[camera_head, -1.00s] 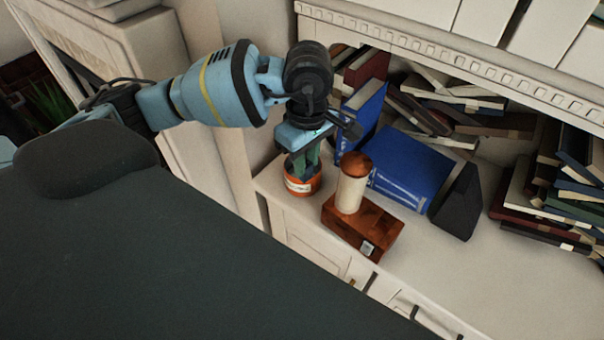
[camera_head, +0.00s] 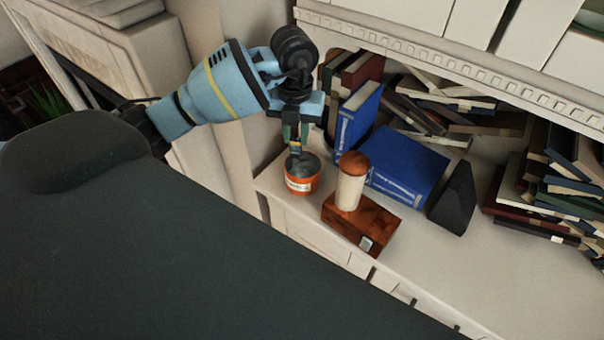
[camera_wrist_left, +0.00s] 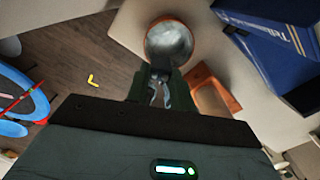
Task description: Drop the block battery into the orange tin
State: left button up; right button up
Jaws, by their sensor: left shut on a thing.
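The orange tin (camera_head: 301,184) stands upright and open near the left end of the white shelf; its grey inside shows in the left wrist view (camera_wrist_left: 170,42). My left gripper (camera_head: 296,147) points down just above the tin's mouth. It is shut on the block battery (camera_head: 296,152), a small dark block mostly hidden between the fingertips. In the left wrist view, the gripper (camera_wrist_left: 160,75) shows a dark block end (camera_wrist_left: 160,65) by the tin's near rim. The tin's bottom is not clear to see. My right gripper is not in view.
A cream cylinder with a brown top (camera_head: 350,184) stands on a brown wooden box (camera_head: 362,224) right of the tin. Blue binders (camera_head: 408,168) and a dark wedge (camera_head: 455,200) are behind. Piled books fill the back and right. The shelf's front right is clear.

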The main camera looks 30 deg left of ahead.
aim_at(295, 148)
pick_arm(q)
jog(key=shift+a+n, duration=0.15)
jog(key=shift+n, duration=0.55)
jog(key=shift+f, duration=0.15)
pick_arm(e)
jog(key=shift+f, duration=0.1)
